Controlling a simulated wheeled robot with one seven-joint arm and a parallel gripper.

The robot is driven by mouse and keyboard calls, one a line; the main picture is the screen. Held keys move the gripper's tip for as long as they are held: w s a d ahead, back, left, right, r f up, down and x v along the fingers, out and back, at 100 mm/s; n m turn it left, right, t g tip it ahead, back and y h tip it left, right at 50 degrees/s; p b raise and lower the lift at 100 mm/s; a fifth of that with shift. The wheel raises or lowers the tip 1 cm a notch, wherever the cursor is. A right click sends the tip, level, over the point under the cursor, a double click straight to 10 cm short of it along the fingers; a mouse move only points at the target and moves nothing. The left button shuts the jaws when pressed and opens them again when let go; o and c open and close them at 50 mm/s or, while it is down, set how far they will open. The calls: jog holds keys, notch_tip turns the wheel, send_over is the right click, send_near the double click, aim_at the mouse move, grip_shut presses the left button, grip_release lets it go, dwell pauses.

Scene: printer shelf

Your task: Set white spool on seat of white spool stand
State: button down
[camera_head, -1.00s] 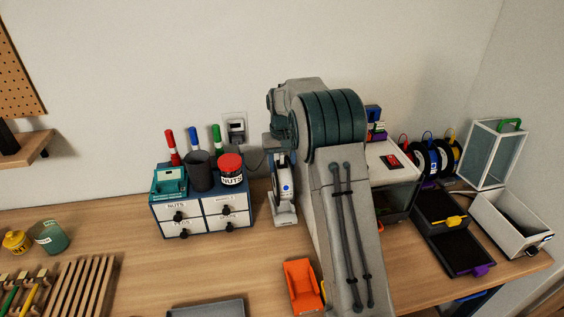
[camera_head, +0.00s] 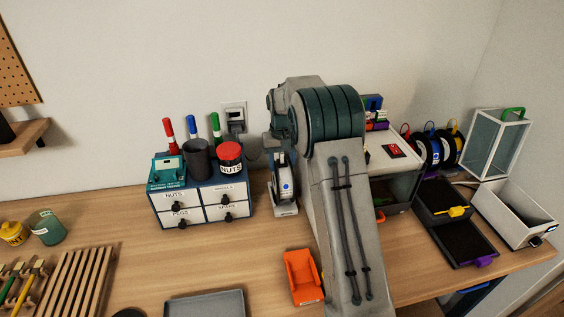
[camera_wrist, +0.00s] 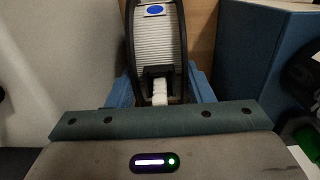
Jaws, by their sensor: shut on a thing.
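The white spool (camera_head: 283,181) has dark flanges, pale filament and a blue label. It stands upright between the blue drawer cabinet and my arm. It also fills the upper middle of the wrist view (camera_wrist: 158,38). The light-coloured stand (camera_head: 285,210) shows directly below it. The spool appears in line with the stand, but I cannot tell whether it rests fully on the seat. My gripper (camera_wrist: 159,86) is shut on the white spool at its near edge, where a white tab shows. In the head view, my arm hides most of the grip.
The blue drawer cabinet (camera_head: 203,207) with markers and a nuts jar is close left of the spool. The wall outlet (camera_head: 234,117) is behind. An orange bin (camera_head: 302,276) is in front. The printer (camera_head: 397,160) and other spools (camera_head: 437,149) are right of my arm.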

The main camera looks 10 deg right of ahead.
jog(key=shift+f, duration=0.35)
jog(key=c, duration=0.6)
grip_release()
